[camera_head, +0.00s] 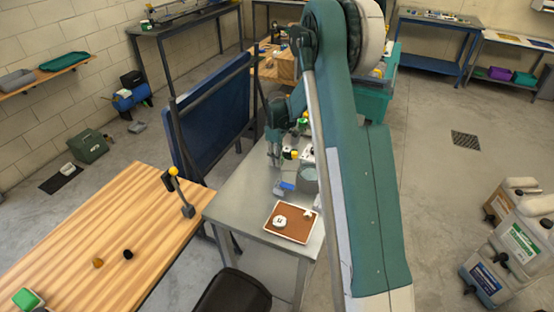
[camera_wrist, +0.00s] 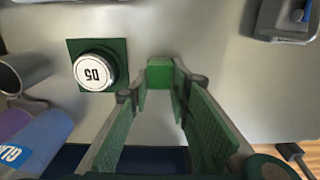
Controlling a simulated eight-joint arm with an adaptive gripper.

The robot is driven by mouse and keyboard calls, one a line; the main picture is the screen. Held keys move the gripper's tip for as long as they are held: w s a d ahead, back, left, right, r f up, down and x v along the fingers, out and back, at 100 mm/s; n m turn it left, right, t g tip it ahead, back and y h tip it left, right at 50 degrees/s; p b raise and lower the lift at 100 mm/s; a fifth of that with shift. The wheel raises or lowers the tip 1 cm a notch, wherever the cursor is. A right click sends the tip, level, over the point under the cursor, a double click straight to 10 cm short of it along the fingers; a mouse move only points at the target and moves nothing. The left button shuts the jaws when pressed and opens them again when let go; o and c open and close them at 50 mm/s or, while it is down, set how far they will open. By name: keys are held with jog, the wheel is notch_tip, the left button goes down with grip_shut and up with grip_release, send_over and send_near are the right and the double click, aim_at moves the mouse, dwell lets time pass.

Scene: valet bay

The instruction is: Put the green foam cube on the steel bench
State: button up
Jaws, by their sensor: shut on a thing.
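The green foam cube (camera_wrist: 160,73) shows between my fingertips in the wrist view. My gripper (camera_wrist: 162,86) is shut on it, with its green pads on both sides. In the head view my gripper (camera_head: 273,160) points down at the far part of the grey steel bench (camera_head: 232,205); I cannot make out the cube there. The grey bench surface (camera_wrist: 222,70) lies beyond the cube in the wrist view. I cannot tell whether the cube touches it.
A white round piece marked 05 (camera_wrist: 95,71) sits on a dark green square (camera_wrist: 122,48) left of the cube. Metal and blue cylinders (camera_wrist: 40,135) lie farther left. A brown tray (camera_head: 290,233) occupies the near bench. A wooden table (camera_head: 100,230) stands to the left.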

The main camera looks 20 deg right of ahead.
jog(key=shift+f, duration=0.2)
jog(key=o, duration=0.7)
jog(key=shift+r, duration=0.2)
notch_tip(320, 180, up, 12)
jog(key=shift+r+p, duration=0.1)
jog(key=shift+p, duration=0.6)
